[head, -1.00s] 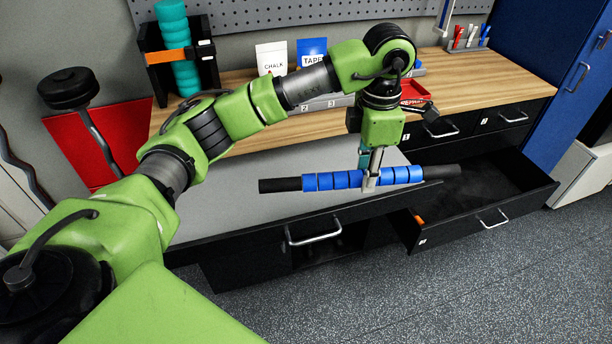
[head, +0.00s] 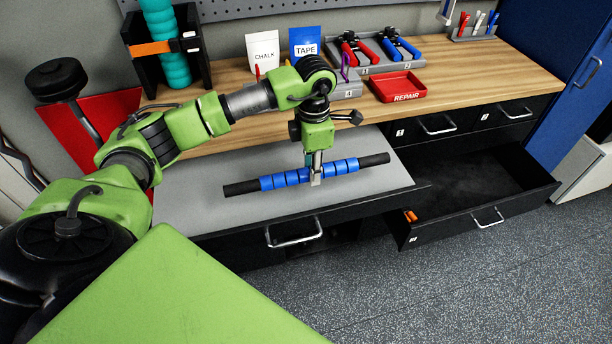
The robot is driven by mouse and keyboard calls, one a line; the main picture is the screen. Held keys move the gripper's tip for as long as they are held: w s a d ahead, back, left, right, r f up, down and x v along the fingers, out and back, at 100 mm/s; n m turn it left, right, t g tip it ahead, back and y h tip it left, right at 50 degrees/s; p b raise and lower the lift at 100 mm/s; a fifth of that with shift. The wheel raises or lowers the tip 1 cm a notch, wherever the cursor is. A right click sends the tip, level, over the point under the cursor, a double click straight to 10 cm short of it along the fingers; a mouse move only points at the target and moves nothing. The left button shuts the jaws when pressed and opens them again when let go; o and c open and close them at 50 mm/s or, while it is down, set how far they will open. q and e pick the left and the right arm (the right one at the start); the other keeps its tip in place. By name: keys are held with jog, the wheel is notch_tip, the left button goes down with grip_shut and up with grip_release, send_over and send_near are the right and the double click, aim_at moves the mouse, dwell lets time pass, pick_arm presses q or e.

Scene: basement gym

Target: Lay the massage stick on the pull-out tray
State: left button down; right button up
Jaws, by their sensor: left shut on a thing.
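The massage stick (head: 342,167), with blue rollers and black handles, is held crosswise by my left gripper (head: 315,179), which is shut around its middle. The stick is over the grey pull-out tray (head: 200,205), which extends from under the wooden bench top. It is close to the tray surface and roughly level; I cannot tell whether it touches. Both stick ends lie within the tray's outline in this view. My right gripper is not in view.
An open black drawer (head: 470,185) with a small orange item is right of the tray. On the bench top (head: 455,85) are a red REPAIR tray (head: 397,87), red-handled and blue-handled tools in a grey holder, CHALK (head: 263,51) and TAPE (head: 307,44) packets, and a foam roller (head: 166,45) in a rack.

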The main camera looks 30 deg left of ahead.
aim_at(306, 189)
pick_arm(q)
jog(key=shift+s+a+f, duration=0.15)
jog(key=shift+a+f, duration=0.5)
jog(key=shift+f, duration=0.1)
notch_tip(306, 189, down, 3)
jog(key=shift+a+f+p, duration=0.15)
jog(key=shift+p, duration=0.25)
jog(key=shift+f, duration=0.1)
jog(key=shift+f, duration=0.15)
jog(key=c, duration=1.7)
grip_release()
